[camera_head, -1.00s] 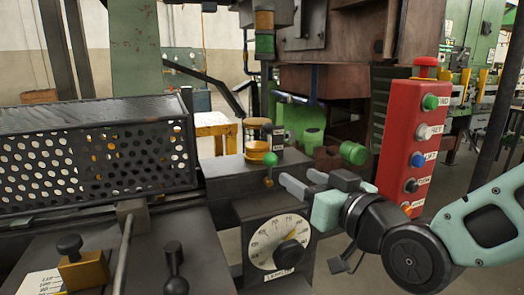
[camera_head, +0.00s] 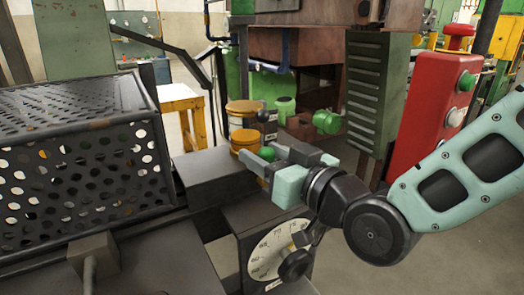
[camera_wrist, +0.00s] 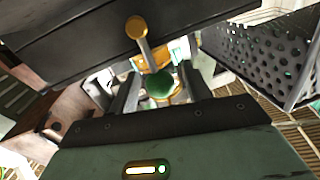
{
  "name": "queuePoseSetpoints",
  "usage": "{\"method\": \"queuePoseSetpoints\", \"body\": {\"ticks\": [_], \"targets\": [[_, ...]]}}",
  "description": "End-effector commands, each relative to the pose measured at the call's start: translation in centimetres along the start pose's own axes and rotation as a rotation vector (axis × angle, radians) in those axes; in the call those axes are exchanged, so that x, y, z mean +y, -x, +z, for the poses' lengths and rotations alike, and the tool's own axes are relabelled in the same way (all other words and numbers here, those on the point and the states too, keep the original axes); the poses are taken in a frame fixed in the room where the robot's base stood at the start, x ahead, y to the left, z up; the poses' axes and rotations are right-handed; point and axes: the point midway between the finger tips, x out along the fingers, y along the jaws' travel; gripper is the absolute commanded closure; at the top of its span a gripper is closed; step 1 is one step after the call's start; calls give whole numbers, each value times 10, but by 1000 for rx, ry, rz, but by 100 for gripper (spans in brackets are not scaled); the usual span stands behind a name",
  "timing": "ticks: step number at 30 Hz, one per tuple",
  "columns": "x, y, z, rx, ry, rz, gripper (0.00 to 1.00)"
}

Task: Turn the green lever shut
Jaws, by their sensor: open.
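The knob lies between the two dark fingers of my gripper (camera_wrist: 160,74). Contact cannot be made out. In the head view my gripper (camera_head: 256,158) is open above the dark box with the dial.
A dial box (camera_head: 278,250) stands just below my gripper. A perforated metal guard (camera_head: 80,160) is at left. A red button panel (camera_head: 430,120) stands close to my forearm at right. Yellow-topped canisters (camera_head: 243,120) stand behind the gripper.

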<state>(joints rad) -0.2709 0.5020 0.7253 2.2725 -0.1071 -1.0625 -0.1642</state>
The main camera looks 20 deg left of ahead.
Motion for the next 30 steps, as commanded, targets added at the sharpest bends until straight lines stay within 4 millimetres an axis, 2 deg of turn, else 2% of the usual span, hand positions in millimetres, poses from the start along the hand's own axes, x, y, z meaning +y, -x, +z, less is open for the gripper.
{"method": "queuePoseSetpoints", "body": {"ticks": [4, 9, 15, 24, 30], "targets": [[0, 0, 0, 0, 0, 0, 52], [0, 0, 0, 0, 0, 0, 99], [3, 0, 2, 6, -34, 1, 100], [19, 3, 4, 53, -315, -4, 100], [23, 4, 3, 65, -393, -7, 100]]}}
